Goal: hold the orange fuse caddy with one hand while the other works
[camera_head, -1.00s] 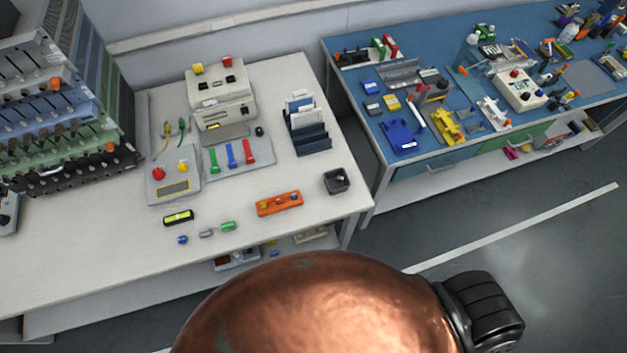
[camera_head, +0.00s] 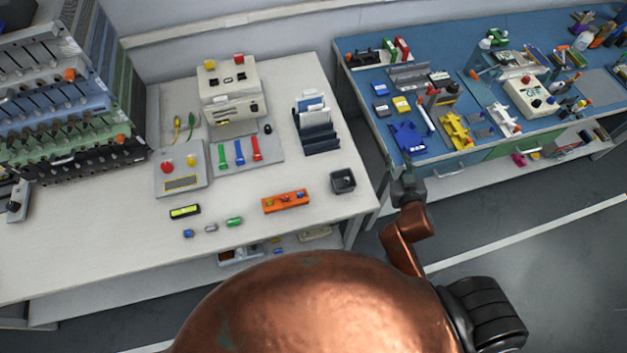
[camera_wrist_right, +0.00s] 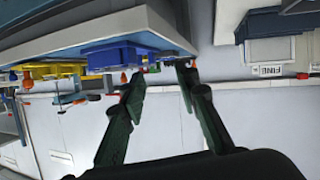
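The orange fuse caddy (camera_head: 285,201) lies on the white table near its front edge, with several small fuses standing in it. Nothing touches it. My right gripper (camera_head: 402,168) is in the head view, to the right of the caddy, past the table's right edge and in front of the blue bench. In the right wrist view the two dark fingers of the right gripper (camera_wrist_right: 160,72) are spread apart with nothing between them. My left gripper is not in view.
A black square bin (camera_head: 343,181) stands right of the caddy. Small cylinders (camera_head: 234,222) and a yellow-faced meter (camera_head: 185,211) lie to its left. A panel with coloured levers (camera_head: 240,152) and a dark rack (camera_head: 317,133) stand behind. A blue bench (camera_head: 380,127) with tools is at right.

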